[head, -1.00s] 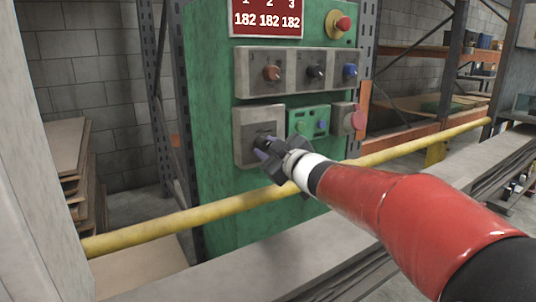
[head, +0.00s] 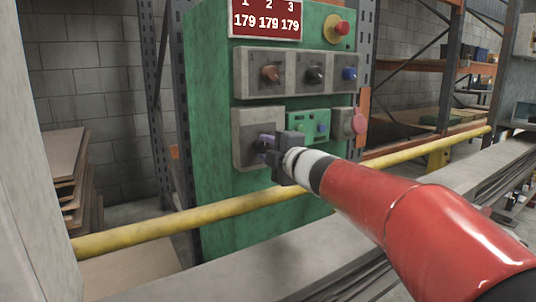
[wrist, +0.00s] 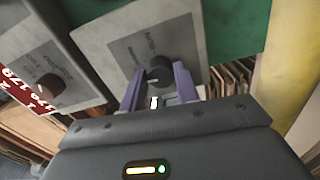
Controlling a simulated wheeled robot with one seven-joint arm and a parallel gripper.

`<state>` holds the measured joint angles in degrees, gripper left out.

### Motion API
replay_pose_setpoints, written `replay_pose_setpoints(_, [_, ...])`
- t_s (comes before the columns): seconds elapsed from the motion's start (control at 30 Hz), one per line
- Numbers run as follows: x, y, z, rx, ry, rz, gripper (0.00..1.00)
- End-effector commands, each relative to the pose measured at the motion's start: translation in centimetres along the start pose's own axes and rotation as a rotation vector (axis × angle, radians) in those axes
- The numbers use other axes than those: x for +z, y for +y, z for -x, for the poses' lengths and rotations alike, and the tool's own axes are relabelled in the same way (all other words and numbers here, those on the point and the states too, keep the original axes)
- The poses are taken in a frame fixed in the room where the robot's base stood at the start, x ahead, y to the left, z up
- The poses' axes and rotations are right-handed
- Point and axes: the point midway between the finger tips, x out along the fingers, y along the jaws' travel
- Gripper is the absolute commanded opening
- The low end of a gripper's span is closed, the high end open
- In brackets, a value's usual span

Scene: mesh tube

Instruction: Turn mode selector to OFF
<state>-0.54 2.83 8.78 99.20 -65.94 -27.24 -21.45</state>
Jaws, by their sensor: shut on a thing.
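The mode selector is a black round knob (wrist: 158,68) on a grey plate (wrist: 138,42) in the wrist view. In the head view its grey box (head: 242,150) is at the lower left of the green panel, and the knob is mostly hidden by my gripper (head: 266,140). My gripper's two purple fingers (wrist: 157,82) stand on either side of the knob and are shut on it. The plate's lettering is too blurred to read, so I cannot tell which position the knob points to.
The green panel (head: 218,120) also bears a row of three coloured knobs (head: 315,74), a small green button box (head: 308,125), a pink-red button (head: 359,123) and a red stop button (head: 341,29). A yellow rail (head: 190,219) crosses in front, below the selector.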

Motion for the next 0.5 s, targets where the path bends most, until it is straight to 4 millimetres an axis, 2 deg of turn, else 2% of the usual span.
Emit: replay_pose_setpoints(0.5, [-0.06, -0.13, -0.01, -0.003, 0.002, 0.116, 0.08])
